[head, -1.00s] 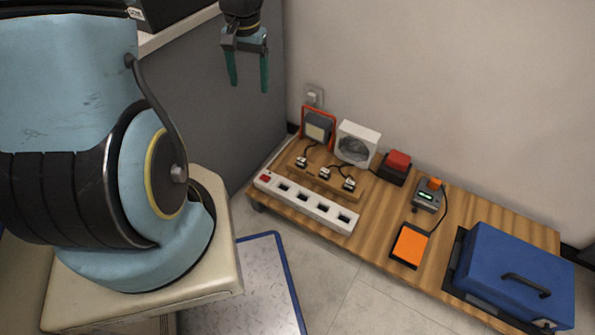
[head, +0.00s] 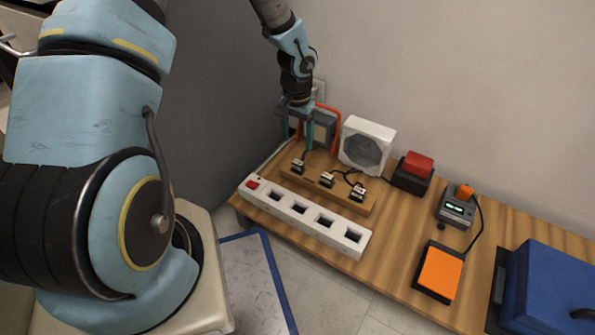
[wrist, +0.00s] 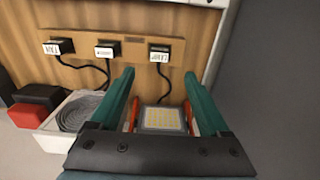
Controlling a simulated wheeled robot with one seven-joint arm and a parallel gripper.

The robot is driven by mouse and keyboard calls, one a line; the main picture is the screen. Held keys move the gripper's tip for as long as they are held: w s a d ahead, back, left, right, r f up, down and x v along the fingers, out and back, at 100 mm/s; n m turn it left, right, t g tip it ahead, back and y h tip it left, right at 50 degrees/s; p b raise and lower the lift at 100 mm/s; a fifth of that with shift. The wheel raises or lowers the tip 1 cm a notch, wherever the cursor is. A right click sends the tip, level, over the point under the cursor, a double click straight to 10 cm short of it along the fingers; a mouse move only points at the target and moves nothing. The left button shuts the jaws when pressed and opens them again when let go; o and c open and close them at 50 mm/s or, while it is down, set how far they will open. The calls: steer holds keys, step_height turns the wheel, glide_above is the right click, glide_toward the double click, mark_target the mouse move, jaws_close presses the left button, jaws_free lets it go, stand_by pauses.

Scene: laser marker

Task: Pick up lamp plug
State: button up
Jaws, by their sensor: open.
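The lamp plug (head: 298,167) is the leftmost of three black plugs on a wooden holder in the head view. In the wrist view it is the right-hand plug (wrist: 159,54), with a white label reading LAMP and a black cord. My gripper (head: 297,142) points down above and behind it, in front of the lamp (head: 321,130). In the wrist view my open green fingers (wrist: 158,76) are empty, and the plug shows just beyond and between their tips. The lamp, with its orange frame, shows between the fingers (wrist: 162,118).
Two other plugs, middle (head: 327,179) and right (head: 358,194), stand close by. The white power strip (head: 305,217) lies in front of the holder. A white fan (head: 366,146), red button box (head: 413,172), orange pad (head: 440,272) and blue case (head: 550,285) stand to the right.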

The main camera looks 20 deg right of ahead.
mark_target(298, 162)
steer(key=f+b, duration=0.2)
steer(key=f, duration=0.2)
steer(key=f+b, duration=0.2)
steer(key=f, duration=0.3)
steer(key=shift+d, duration=0.2)
steer(key=shift+r, duration=0.1)
jaws_close()
